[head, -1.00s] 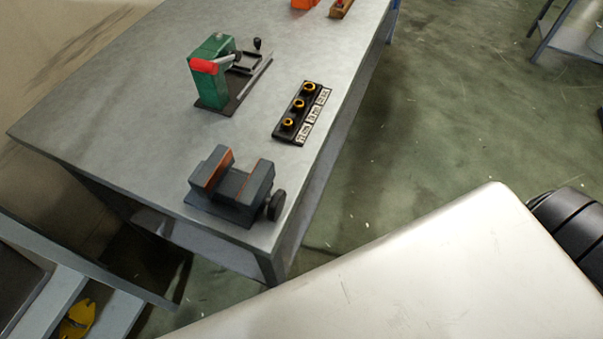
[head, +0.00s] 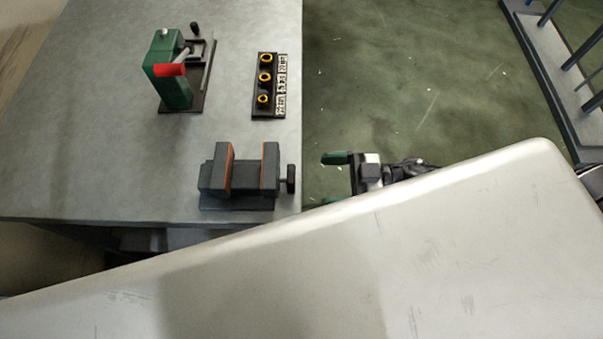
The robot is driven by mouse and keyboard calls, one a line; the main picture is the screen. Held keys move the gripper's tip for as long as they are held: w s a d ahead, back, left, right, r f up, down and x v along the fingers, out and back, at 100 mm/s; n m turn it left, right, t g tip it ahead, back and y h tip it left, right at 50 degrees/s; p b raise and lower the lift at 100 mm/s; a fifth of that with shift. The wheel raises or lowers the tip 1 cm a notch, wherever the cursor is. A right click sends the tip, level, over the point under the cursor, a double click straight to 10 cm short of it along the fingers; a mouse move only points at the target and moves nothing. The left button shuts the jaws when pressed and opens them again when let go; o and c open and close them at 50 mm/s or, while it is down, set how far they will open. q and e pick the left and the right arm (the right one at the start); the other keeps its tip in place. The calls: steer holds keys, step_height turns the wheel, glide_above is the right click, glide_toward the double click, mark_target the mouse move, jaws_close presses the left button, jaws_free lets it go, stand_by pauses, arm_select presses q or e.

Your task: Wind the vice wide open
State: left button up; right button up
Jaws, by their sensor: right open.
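The dark grey vice (head: 214,178) sits near the front right edge of the metal table, with orange faces on its two jaws and a clear gap between them. Its dark round handwheel (head: 291,179) sticks out on the right side, at the table's edge. My right gripper (head: 337,179) has green fingertips and is open and empty. It is to the right of the handwheel, apart from it, with the floor behind it. The rest of that arm is mostly hidden. My left gripper is not in view.
A green device with a red part (head: 171,70) stands on the table (head: 90,130) behind the vice, to the left. A black holder (head: 265,92) with three yellow rings and white labels lies behind the vice. A grey rack (head: 555,70) stands at far right.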

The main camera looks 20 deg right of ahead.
mark_target(301, 186)
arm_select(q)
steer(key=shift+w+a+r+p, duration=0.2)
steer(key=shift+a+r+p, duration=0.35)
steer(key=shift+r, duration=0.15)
arm_select(e)
steer(key=shift+x, duration=3.25)
steer(key=shift+c, duration=0.3)
steer(key=c, duration=0.8)
steer(key=shift+n, duration=0.7)
steer(key=shift+c, duration=0.2)
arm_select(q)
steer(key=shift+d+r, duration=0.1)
arm_select(e)
steer(key=o, duration=0.9)
steer(key=shift+d, duration=0.1)
